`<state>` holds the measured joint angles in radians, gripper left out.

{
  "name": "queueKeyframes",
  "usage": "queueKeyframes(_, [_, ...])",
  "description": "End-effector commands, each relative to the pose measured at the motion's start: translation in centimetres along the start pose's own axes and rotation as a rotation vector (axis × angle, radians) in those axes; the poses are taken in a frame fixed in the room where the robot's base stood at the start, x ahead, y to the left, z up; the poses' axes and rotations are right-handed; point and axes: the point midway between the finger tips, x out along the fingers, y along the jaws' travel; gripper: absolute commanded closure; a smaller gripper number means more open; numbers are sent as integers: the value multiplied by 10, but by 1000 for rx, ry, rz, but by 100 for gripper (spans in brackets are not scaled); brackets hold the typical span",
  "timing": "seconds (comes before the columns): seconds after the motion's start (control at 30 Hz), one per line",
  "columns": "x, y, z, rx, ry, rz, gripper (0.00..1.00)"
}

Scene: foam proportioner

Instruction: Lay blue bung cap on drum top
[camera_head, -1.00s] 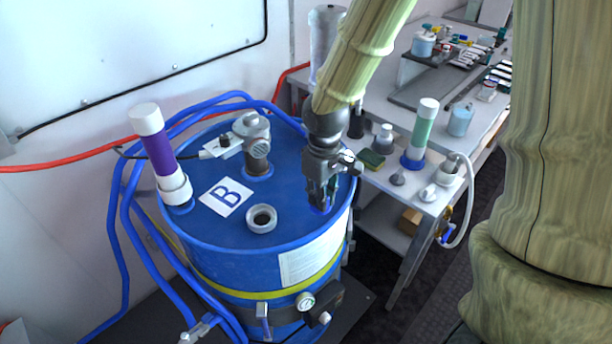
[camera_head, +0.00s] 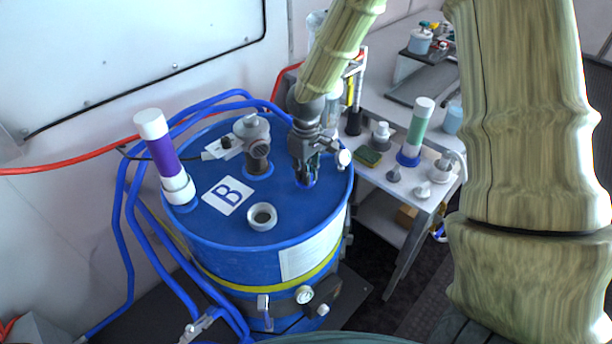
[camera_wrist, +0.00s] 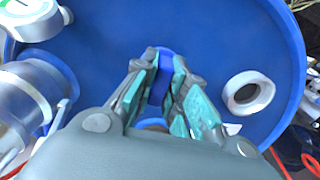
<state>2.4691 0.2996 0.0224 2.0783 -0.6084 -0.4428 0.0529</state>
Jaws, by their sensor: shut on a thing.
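The blue drum top (camera_head: 225,233) fills the middle of the body view, and it also spreads across the wrist view (camera_wrist: 225,35). My gripper (camera_head: 305,176) is over the right part of the drum top, pointing down. In the wrist view my gripper's fingers (camera_wrist: 164,85) are closed on the small dark blue bung cap (camera_wrist: 165,62). In the body view only a blue edge of the cap shows below the fingertips. The cap is at or just above the drum surface; I cannot tell whether it touches. The fingers hide much of it.
A white-rimmed opening (camera_head: 262,217) stands at the drum's front, a grey valve fitting (camera_head: 257,150) behind, and a purple and white tube (camera_head: 163,157) at left. Blue hoses pass behind. A cluttered grey bench (camera_head: 390,181) stands right.

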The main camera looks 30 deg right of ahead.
Motion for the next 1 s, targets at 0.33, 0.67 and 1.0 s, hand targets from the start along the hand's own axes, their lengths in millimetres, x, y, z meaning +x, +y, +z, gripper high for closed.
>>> queueKeyframes(0.33, [23,0,1,0,0,0,100])
queueKeyframes(0.67, [26,0,1,0,0,0,100])
queueKeyframes(1.0, [26,0,1,0,0,0,65])
